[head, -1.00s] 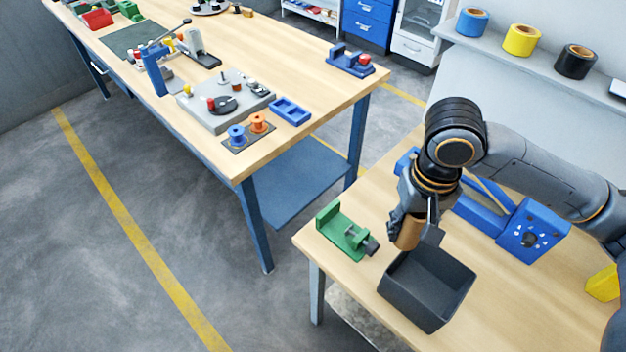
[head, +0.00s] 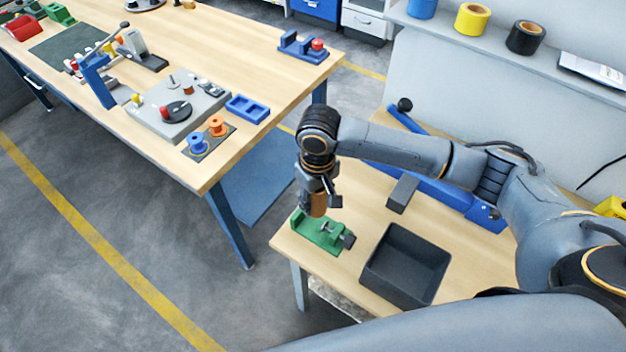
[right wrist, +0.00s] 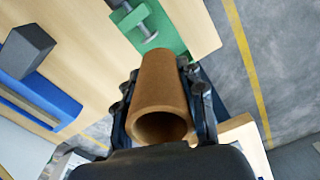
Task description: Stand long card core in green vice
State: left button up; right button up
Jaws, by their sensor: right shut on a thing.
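My right gripper (head: 318,203) is shut on a brown card core (head: 319,205), which shows as an open tube in the right wrist view (right wrist: 160,95). The green vice (head: 316,236) sits at the near left corner of the right-hand table, with its screw end towards the right. The core is above the left part of the vice in the head view. In the right wrist view the green vice (right wrist: 178,28) lies beyond the core's far end. Whether the core touches the vice I cannot tell. My left gripper is not in view.
A dark open bin (head: 406,264) stands right of the vice. A dark grey block (head: 402,193) and a long blue tool (head: 440,190) lie further back. The other workbench (head: 262,75) carries blue and orange spools and fixtures. Tape rolls stand on a shelf at the top right.

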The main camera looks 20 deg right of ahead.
pick_arm(q)
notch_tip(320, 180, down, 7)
jog(key=b, duration=0.8)
pick_arm(e)
jog(key=shift+n, duration=0.3)
jog(key=f, duration=0.7)
jog(key=shift+w+a+f, duration=0.1)
jog(key=shift+w+a, duration=0.1)
jog(key=shift+w, duration=0.1)
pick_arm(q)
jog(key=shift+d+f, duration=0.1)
pick_arm(e)
jog(key=shift+f, duration=0.55)
jog(key=o, duration=1.4)
jog(key=shift+c, duration=0.2)
